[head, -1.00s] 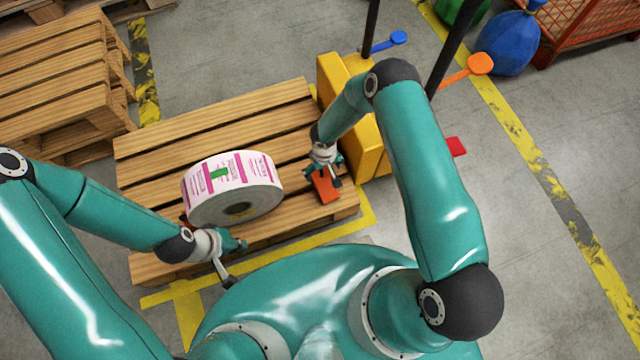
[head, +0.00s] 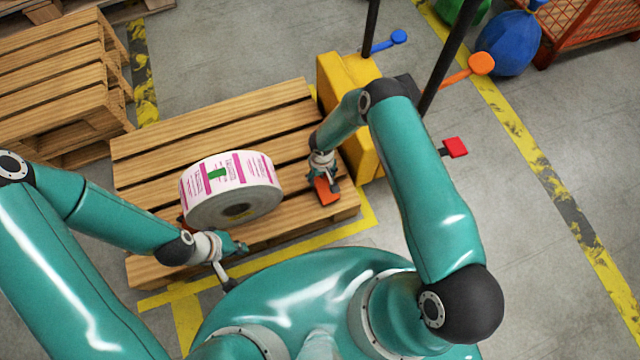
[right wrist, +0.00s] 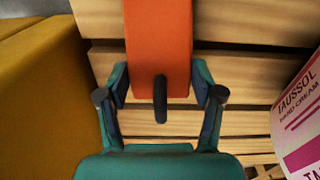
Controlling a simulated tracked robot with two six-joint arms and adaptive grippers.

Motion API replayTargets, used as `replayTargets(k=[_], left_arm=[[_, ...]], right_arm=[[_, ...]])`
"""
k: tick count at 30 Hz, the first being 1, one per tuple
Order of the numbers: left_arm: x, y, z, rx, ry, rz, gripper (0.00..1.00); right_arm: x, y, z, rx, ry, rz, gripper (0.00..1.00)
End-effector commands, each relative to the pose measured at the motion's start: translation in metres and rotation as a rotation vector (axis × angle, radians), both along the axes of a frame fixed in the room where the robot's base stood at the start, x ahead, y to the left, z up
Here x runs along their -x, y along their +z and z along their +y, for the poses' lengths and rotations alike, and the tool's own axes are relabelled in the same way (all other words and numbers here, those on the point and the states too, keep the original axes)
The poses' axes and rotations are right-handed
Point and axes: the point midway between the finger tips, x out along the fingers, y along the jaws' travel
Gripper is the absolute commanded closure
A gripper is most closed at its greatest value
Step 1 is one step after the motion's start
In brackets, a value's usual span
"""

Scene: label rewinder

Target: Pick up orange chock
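The orange chock (head: 325,193) lies on the front right of the wooden pallet, right of the label roll (head: 212,177). My right gripper (head: 327,180) is low over it. In the right wrist view the chock (right wrist: 158,35) runs between the two spread fingers (right wrist: 160,92), with a dark peg at its near end. I cannot tell whether the fingers touch its sides. My left gripper (head: 235,266) is open and empty at the pallet's front edge, in front of the roll. Another orange piece (head: 181,222) shows partly hidden at the roll's left side.
The pallet (head: 150,145) carries the roll. A yellow machine (head: 345,80) with dark posts stands close behind and right of my right gripper; it also shows in the right wrist view (right wrist: 40,95). Blue (head: 398,37), orange (head: 481,63) and red (head: 456,147) paddles stick out nearby. Stacked pallets (head: 60,75) stand left.

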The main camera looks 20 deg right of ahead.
Motion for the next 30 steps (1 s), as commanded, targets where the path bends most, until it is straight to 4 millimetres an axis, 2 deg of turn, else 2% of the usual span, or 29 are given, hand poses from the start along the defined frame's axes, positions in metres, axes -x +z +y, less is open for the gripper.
replayTargets(k=[1,6,14,20,26,30], left_arm=[[0.0,0.0,0.0,0.0,0.0,0.0,1.0],[0.0,0.0,0.0,0.0,0.0,0.0,1.0],[0.0,0.0,0.0,0.0,0.0,0.0,1.0],[0.0,0.004,0.0,0.0,0.0,0.0,1.0],[0.0,0.013,0.0,0.0,0.0,0.0,1.0],[0.0,0.021,0.0,0.0,0.0,0.0,1.0]], right_arm=[[0.0,0.0,0.0,0.0,0.0,0.0,0.56],[0.0,0.0,0.0,0.001,0.0,0.0,0.83],[-0.001,0.001,0.0,0.001,0.0,-0.001,0.83],[-0.001,0.012,0.0,0.001,0.0,-0.001,0.83],[-0.002,0.041,0.0,0.001,0.001,-0.004,0.83],[-0.002,0.075,0.0,0.0,0.001,-0.005,0.83]])
